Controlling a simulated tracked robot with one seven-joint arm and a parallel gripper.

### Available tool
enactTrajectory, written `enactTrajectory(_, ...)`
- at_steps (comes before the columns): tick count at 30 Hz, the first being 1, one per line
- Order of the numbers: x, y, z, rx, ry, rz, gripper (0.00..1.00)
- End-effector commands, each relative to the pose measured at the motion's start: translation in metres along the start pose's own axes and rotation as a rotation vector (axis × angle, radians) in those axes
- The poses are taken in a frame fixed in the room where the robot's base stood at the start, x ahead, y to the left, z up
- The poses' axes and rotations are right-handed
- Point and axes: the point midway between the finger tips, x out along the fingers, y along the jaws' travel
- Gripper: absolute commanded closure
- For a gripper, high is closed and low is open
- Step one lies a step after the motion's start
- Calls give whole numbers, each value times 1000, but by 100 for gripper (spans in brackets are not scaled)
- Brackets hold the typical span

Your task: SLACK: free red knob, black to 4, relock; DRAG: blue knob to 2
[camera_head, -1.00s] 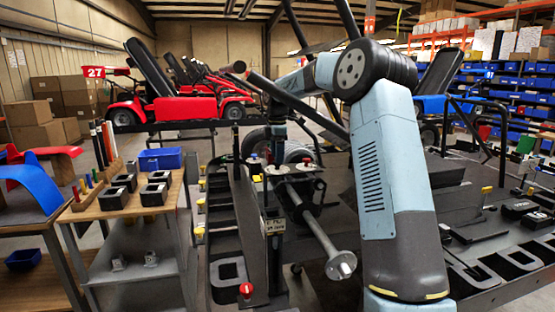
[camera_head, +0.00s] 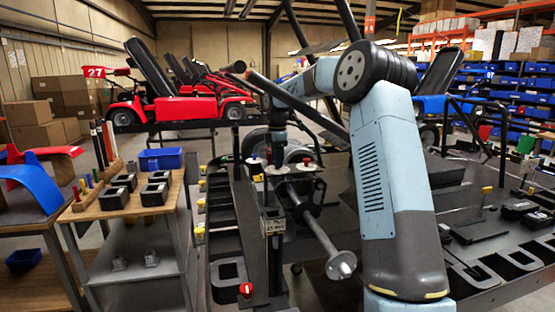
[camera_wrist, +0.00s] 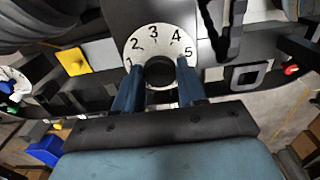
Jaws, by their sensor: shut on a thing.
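In the wrist view a white dial (camera_wrist: 147,42) carries the numerals 1 to 5 around a black knob (camera_wrist: 160,72). My gripper (camera_wrist: 159,80) is shut on this knob, a blue finger on each side. The fingers hide the dial's lower part, and I cannot make out where the knob points. A red knob (camera_wrist: 290,68) shows at the right; it is likely the one low on the stand in the head view (camera_head: 246,289). A second white dial (camera_wrist: 18,82) with a blue knob (camera_wrist: 5,88) is cut by the left edge. In the head view the dials (camera_head: 277,170) are small.
A yellow piece (camera_wrist: 72,60) lies left of the gripped dial in the wrist view. In the head view a shaft with a round end (camera_head: 341,265) juts forward from the stand. A wooden workbench (camera_head: 110,206) with black trays stands left, and a metal table with black holders (camera_head: 470,282) right.

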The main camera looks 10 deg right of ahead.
Motion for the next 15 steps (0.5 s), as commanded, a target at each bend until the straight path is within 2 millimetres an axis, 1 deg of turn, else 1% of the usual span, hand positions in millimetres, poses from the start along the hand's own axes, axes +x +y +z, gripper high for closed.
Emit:
enactTrajectory(1, -1, 1, 1, 1, 0, 3, 82)
enactTrajectory(4, -1, 1, 1, 1, 0, 3, 91)
enactTrajectory(11, -1, 1, 1, 20, 0, 4, 91)
enactTrajectory(15, -1, 1, 1, 68, -1, 5, 91)
